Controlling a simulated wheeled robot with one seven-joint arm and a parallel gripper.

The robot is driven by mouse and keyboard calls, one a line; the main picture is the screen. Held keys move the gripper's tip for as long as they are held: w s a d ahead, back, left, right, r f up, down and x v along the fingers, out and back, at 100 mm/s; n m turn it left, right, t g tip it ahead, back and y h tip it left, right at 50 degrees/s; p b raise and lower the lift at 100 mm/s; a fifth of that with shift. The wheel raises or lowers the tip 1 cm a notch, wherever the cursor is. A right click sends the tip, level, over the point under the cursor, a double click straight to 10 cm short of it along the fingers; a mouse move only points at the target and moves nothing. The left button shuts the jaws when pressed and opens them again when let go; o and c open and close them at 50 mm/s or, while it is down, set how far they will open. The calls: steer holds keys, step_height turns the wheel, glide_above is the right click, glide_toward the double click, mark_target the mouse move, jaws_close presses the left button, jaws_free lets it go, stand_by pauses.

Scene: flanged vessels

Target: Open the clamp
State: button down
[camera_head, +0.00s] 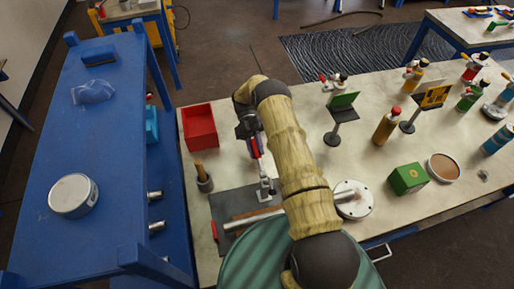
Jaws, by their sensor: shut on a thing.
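The clamp (266,190) is a small metal piece standing on a dark grey plate (226,205) at the near left of the light worktable. Its lever rises from it toward my gripper (258,153), with a red grip at the upper end. My gripper reaches down from my arm's dark wrist and is shut on the lever near the red part. The fingertips are small here and the exact contact is hard to see. A pale metal rod (254,217) lies on the plate just in front of the clamp, its right part hidden by my arm.
A red bin (200,127) and a small pot with a wooden handle (204,180) stand left of the clamp. A white round flange (353,200) is right of my arm. A green box (407,179) and several bottles crowd the right. A blue shelf (110,140) stands left.

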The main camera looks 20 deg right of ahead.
steer(key=shift+f, duration=0.2)
steer(key=c, duration=1.2)
jaws_free()
steer(key=shift+d, duration=0.1)
steer(key=shift+r, duration=0.15)
step_height(320, 180, up, 10)
steer(key=p, duration=0.7)
steer(key=shift+p, duration=0.3)
